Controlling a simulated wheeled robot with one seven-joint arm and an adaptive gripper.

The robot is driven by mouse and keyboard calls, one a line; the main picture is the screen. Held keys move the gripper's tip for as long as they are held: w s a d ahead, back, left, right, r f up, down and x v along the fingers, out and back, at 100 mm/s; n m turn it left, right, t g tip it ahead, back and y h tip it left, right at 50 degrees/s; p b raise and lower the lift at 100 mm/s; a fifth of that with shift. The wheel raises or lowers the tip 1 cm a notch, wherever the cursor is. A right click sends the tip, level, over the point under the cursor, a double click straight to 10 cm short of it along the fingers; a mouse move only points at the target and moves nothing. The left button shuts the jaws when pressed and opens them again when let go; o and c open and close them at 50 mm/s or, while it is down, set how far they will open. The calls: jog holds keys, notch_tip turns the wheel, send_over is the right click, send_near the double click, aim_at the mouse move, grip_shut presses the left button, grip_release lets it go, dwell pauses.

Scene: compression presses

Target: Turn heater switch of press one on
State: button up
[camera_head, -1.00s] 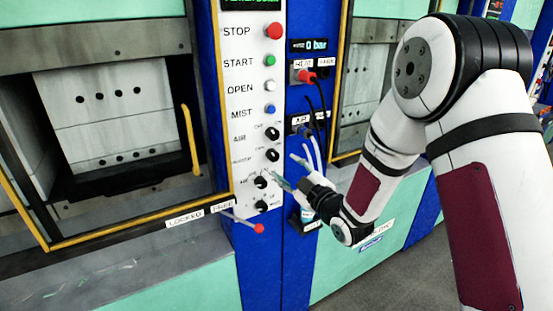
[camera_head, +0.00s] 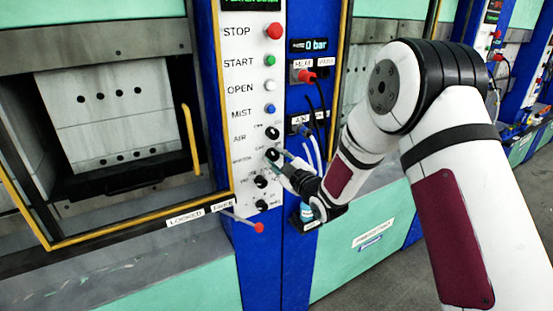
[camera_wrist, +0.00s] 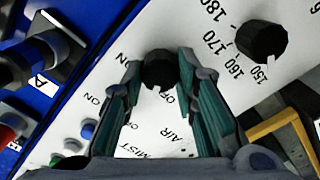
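The heater switch is a black rotary knob (camera_head: 272,155), second down in the knob column on the white panel of the near press. In the wrist view the knob (camera_wrist: 158,70) sits between the fingertips, with ON and OFF printed around it; its label is hidden. A small light notch shows on its lower edge. My gripper (camera_head: 279,164) is at this knob. In the wrist view my gripper (camera_wrist: 160,62) is open, one teal finger on each side of the knob, with narrow gaps; I cannot tell whether either touches.
The AIR knob (camera_head: 272,133) is just above, and a temperature knob (camera_head: 261,181) is below; it also shows in the wrist view (camera_wrist: 262,40). STOP (camera_head: 275,31) and other buttons are higher. A red-tipped lever (camera_head: 258,228) sticks out below. Hoses and plugs (camera_head: 306,76) lie right.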

grip_shut()
jog(key=m+b, duration=0.1)
jog(key=m, duration=0.4)
jog(key=shift+m, duration=0.4)
jog(key=m, duration=0.6)
jog(key=shift+b, duration=0.4)
jog(key=o, duration=1)
grip_release()
jog(key=shift+c, duration=0.2)
